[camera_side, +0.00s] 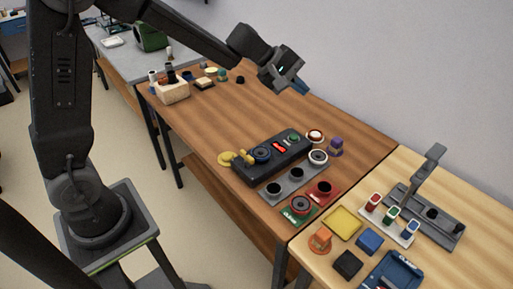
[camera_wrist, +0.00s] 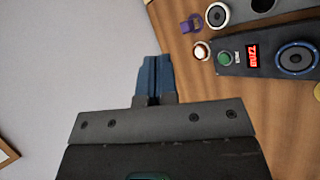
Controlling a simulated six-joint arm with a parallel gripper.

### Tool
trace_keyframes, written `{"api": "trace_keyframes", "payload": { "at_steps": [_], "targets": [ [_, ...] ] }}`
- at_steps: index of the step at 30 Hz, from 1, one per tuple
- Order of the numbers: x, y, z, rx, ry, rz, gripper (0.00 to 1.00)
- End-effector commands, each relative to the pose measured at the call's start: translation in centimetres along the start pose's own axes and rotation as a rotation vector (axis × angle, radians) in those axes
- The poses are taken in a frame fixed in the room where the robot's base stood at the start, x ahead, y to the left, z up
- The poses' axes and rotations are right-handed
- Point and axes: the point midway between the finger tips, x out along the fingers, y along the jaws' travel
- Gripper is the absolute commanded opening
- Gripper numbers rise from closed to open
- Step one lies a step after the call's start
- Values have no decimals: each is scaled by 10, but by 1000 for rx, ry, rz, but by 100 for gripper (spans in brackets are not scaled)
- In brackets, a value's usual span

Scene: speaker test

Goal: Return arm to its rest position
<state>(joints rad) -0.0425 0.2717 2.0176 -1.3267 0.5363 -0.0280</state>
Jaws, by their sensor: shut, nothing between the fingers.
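My gripper (camera_side: 301,88) hangs from my raised arm above the far part of the brown table, well clear of everything on it. In the wrist view its blue fingers (camera_wrist: 155,78) are together with nothing between them. The dark speaker test box (camera_side: 272,157) stands on the brown table below. In the wrist view the box (camera_wrist: 268,62) shows a speaker, a green button and a red display that seems to read BUZZ.
A lighter table (camera_side: 300,262) in front carries a yellow tray (camera_side: 342,222) and a blue tray (camera_side: 408,271). A wall is behind.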

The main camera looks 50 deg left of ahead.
Motion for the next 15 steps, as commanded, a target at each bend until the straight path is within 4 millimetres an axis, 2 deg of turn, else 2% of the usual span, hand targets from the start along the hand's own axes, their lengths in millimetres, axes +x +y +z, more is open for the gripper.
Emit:
{"api": "trace_keyframes", "payload": {
  "at_steps": [1, 6, 10, 15],
  "targets": [
    [-23, 2, 22, 105, -15, -10, 0],
    [-84, -22, 80, 454, -44, -100, 0],
    [-126, -57, 111, 706, -32, -195, 0],
    [-173, -113, 130, 996, 23, -349, 0]
  ]
}}
